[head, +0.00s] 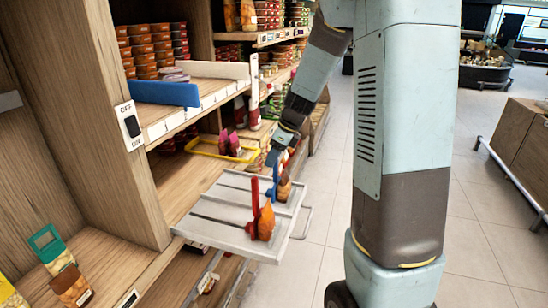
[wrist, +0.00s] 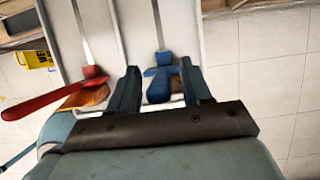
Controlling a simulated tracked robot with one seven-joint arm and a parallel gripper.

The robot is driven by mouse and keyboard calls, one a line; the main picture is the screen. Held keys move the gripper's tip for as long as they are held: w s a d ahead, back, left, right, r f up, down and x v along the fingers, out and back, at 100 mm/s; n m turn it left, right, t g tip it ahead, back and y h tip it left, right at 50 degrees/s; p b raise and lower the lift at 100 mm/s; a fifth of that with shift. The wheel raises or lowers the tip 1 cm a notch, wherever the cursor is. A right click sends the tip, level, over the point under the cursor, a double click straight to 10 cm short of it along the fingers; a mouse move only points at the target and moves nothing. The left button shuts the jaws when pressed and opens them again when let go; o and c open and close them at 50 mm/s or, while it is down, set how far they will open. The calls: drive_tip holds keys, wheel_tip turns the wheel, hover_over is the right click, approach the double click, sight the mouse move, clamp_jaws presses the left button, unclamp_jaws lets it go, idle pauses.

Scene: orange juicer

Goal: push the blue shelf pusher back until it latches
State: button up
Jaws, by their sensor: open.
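The blue shelf pusher (head: 275,181) stands upright in a track of the grey pull-out tray (head: 215,228), with an orange-brown packet beside it. In the wrist view the blue pusher (wrist: 163,74) lies between the two fingers of my open gripper (wrist: 160,80). Gaps show on both sides of it, and contact cannot be told. In the head view my gripper (head: 276,152) is at the tray's far side, by the pusher's top, and partly hidden by my arm. Whether the pusher is latched cannot be seen.
A red pusher (head: 255,205) with an orange packet (head: 266,222) stands in the neighbouring track; it also shows left of my fingers in the wrist view (wrist: 50,94). A yellow-rimmed tray (head: 207,154) lies behind. A wooden upright (head: 100,110) stands left.

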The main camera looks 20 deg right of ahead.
drive_tip(key=shift+a+f, duration=0.1)
drive_tip(key=shift+f, duration=0.25)
clamp_jaws()
idle(0.3)
